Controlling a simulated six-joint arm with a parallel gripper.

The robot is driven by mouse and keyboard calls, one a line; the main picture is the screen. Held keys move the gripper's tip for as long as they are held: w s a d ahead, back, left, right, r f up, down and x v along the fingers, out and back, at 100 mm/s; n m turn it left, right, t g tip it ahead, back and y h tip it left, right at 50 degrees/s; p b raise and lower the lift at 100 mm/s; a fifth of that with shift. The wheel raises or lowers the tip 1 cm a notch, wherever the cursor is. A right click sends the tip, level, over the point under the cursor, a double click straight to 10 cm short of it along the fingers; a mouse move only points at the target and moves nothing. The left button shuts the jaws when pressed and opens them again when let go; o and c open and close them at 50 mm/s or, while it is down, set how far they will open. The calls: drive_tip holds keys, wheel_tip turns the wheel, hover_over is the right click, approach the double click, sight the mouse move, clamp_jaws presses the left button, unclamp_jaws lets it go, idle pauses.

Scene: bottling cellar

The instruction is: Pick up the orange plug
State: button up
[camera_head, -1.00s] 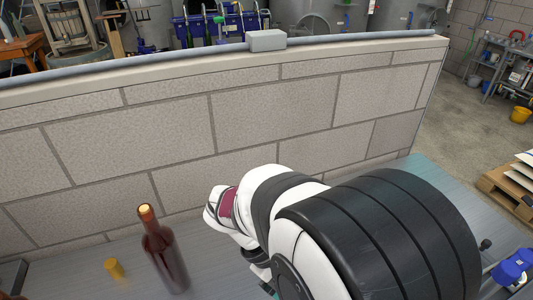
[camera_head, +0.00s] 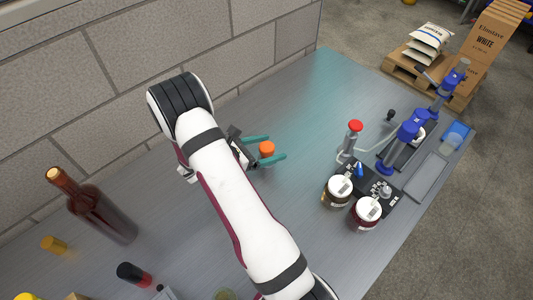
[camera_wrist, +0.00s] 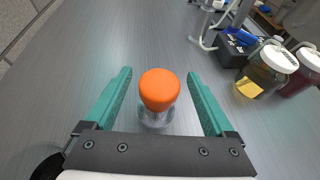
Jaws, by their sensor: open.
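The orange plug (camera_head: 267,148) has a rounded orange top. In the wrist view the plug (camera_wrist: 159,88) shows from above, with a clear, glassy part below it near the grey table. My gripper (camera_head: 280,147) is open, with its teal fingers on either side of the plug. In the wrist view the open fingers of my gripper (camera_wrist: 160,80) stand left and right of the plug, with a visible gap on each side. Neither finger appears to touch it.
A dark wine bottle (camera_head: 103,213) and a yellow cork-like piece (camera_head: 53,244) stand left of my arm. Two lidded jars (camera_head: 338,190) (camera_head: 367,212), a red-topped device (camera_head: 354,127) and a blue-handled tool (camera_head: 410,127) are to the right. A block wall (camera_head: 150,40) runs along the back.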

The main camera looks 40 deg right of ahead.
drive_tip(key=shift+x, duration=1.25)
drive_tip(key=shift+r, duration=0.1)
clamp_jaws()
drive_tip(key=shift+r, duration=0.1)
